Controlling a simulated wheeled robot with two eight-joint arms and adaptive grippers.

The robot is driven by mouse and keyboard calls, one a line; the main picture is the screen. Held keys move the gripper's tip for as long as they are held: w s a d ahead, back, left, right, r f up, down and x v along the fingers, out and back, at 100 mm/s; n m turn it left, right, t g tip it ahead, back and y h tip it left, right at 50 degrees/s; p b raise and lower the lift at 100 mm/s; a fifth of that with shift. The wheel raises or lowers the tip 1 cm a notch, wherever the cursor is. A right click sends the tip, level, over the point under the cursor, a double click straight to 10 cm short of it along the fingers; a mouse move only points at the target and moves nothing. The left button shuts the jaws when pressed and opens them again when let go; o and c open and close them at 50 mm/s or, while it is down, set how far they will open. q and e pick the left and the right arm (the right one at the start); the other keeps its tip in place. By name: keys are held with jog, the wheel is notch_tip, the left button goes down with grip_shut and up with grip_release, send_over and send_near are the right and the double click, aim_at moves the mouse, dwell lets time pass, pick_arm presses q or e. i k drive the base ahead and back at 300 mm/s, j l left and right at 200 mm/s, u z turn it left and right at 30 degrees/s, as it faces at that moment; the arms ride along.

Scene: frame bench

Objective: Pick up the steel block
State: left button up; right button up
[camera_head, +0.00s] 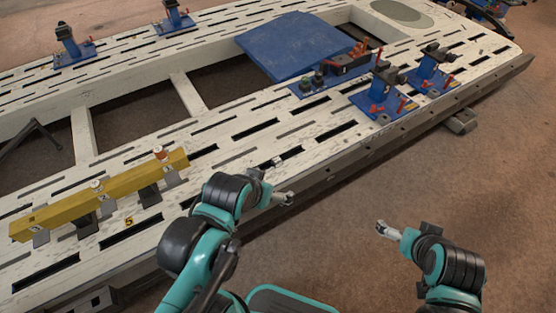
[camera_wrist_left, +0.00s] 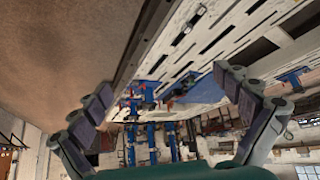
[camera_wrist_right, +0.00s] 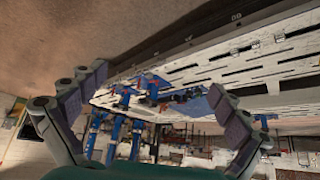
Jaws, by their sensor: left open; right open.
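A small silvery block (camera_head: 277,161), which looks like the steel block, lies on the slotted white bench (camera_head: 232,130) near its front edge. My left gripper (camera_head: 284,198) is close to it, just past the bench's front edge in the head view, and apart from it. In the left wrist view the left gripper (camera_wrist_left: 170,102) is open with nothing between its fingers. My right gripper (camera_head: 385,228) is over the brown floor, off the bench. In the right wrist view it (camera_wrist_right: 165,105) is open and empty.
A yellow beam (camera_head: 100,194) rests on supports at the bench's left. Blue clamp fixtures (camera_head: 380,95) stand at the right, beside a blue plate (camera_head: 295,47). Further clamps (camera_head: 70,45) stand on the far rail. The bench has large openings; the floor at right is clear.

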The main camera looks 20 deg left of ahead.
aim_at(277, 162)
jog(key=i+l+u, duration=0.1)
jog(key=u, duration=0.9)
jog(key=i+l+u, duration=0.35)
jog(key=l, duration=0.2)
jog(key=i+l+u, duration=0.2)
jog(key=l, duration=0.15)
jog(key=i+l+u, duration=0.15)
jog(key=l, duration=0.45)
jog(key=i+l, duration=0.15)
jog(key=l, duration=0.2)
